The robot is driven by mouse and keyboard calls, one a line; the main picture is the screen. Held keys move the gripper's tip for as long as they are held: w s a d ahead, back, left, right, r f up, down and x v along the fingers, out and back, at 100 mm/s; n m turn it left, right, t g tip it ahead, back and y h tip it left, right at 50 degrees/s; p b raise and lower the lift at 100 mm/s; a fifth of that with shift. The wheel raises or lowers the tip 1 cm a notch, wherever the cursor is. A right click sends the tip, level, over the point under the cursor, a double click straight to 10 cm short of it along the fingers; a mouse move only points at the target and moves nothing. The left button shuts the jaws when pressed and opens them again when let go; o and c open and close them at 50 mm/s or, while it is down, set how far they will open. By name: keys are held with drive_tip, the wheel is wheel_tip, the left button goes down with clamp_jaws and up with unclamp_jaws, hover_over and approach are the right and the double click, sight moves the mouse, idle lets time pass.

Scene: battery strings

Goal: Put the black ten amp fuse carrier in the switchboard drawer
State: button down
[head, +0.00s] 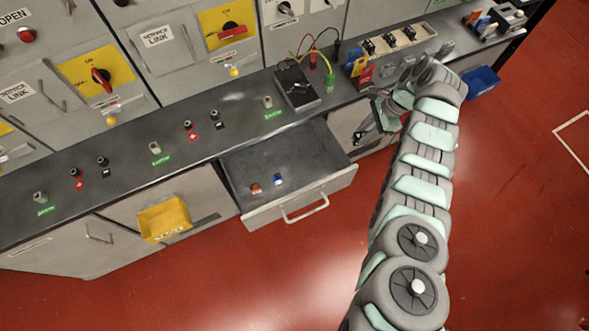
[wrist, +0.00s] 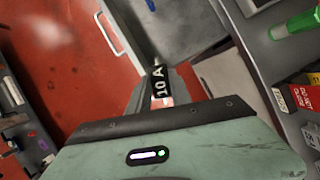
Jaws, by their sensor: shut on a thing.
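My gripper (head: 362,132) is shut on the black fuse carrier, just to the right of the open switchboard drawer in the head view. In the wrist view the black fuse carrier (wrist: 158,84) shows white "10 A" lettering between my fingers (wrist: 160,92). In the head view the carrier is too small and dark to make out clearly. The switchboard drawer (head: 312,152) is pulled out below the bench. A brown-red fuse carrier (head: 256,189) and a blue one (head: 279,180) lie inside it. The drawer (wrist: 185,30) also shows ahead of the carrier in the wrist view.
A meter box (head: 296,88) with leads stands on the bench (head: 225,118) behind the drawer. A fuse rack (head: 400,42) is further right. A yellow bin (head: 163,219) hangs left of the drawer, and a blue bin (head: 481,81) is at right. Space above the drawer looks clear.

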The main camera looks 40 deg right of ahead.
drive_tip(key=w+a+f+n+g+b, duration=0.1)
drive_tip(key=w+a+f+n+b, duration=0.4)
drive_tip(key=w+a, duration=0.95)
drive_tip(key=shift+m+y, duration=0.4)
drive_tip(key=shift+m, duration=0.3)
drive_tip(key=f+b, duration=0.3)
drive_tip(key=f, duration=0.2)
drive_tip(key=s+a+f+b, duration=0.1)
drive_tip(key=f+b, duration=0.1)
drive_tip(key=f, duration=0.4)
drive_tip(key=f+b, duration=0.3)
drive_tip(key=f, duration=0.3)
drive_tip(key=shift+s+a+b, duration=0.15)
drive_tip(key=shift+s+b, duration=0.05)
drive_tip(key=shift+b, duration=0.1)
wheel_tip(320, 180, down, 4)
drive_tip(key=b, duration=0.2)
drive_tip(key=shift+s+a+r+b, duration=0.1)
drive_tip(key=shift+b, duration=0.2)
drive_tip(key=shift+r, duration=0.1)
drive_tip(key=c, duration=1.2)
unclamp_jaws()
